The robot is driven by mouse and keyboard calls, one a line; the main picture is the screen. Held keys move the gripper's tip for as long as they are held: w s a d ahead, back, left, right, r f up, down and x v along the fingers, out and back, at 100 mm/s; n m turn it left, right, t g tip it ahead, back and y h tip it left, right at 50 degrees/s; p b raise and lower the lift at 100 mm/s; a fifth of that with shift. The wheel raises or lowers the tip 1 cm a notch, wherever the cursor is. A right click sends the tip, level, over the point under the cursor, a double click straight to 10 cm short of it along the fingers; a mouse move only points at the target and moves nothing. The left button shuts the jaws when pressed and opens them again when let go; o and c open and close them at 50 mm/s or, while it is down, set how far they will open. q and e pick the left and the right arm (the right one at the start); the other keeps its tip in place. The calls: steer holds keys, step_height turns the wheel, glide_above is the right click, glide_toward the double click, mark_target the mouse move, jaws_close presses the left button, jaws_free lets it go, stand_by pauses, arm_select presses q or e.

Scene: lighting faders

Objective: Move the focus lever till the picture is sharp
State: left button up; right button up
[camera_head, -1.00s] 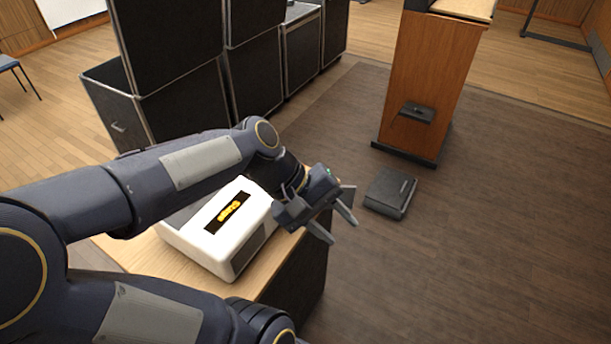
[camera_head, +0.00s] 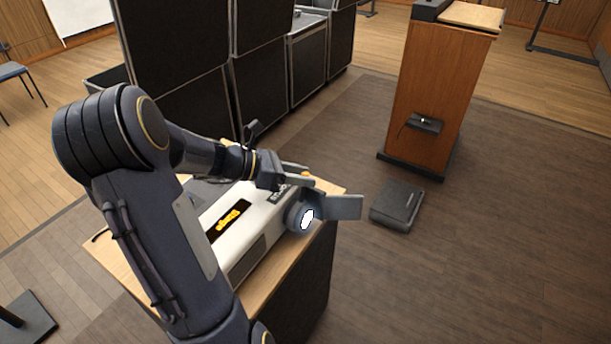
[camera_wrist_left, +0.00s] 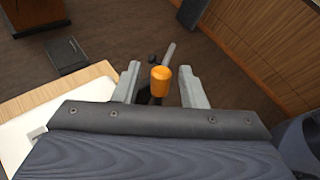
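A white projector (camera_head: 245,235) with a yellow label stands on a wooden-topped stand (camera_head: 125,282). Its round lens (camera_head: 306,218) glows white at the front. The focus lever has an orange knob (camera_wrist_left: 160,80), which also shows as a small orange spot in the head view (camera_head: 304,173). My left gripper (camera_head: 338,194) is over the front of the projector by the lens. In the left wrist view its fingers (camera_wrist_left: 161,85) are apart, with the orange knob between them and a gap on each side. My right gripper is in neither current view.
Black cases (camera_head: 265,85) are stacked behind the stand. A wooden lectern (camera_head: 437,90) stands at the right, with a flat black box (camera_head: 397,205) on the floor before it. A white panel (camera_head: 75,12) is partly visible at top left.

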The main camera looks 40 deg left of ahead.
arm_select(q)
steer(key=shift+w+d+f, duration=0.3)
steer(key=shift+w+d, duration=0.1)
steer(key=shift+d, duration=0.05)
jaws_close()
steer(key=shift+s+f+b, duration=0.1)
steer(key=shift+s+b, duration=0.05)
steer(key=shift+b, duration=0.3)
steer(key=shift+s+t+b, duration=0.25)
steer(key=shift+t+b, duration=0.05)
steer(key=shift+b, duration=0.1)
steer(key=shift+s+r+m, duration=0.15)
steer(key=shift+r+m, duration=0.05)
steer(key=shift+m, duration=0.1)
steer(key=shift+r, duration=0.1)
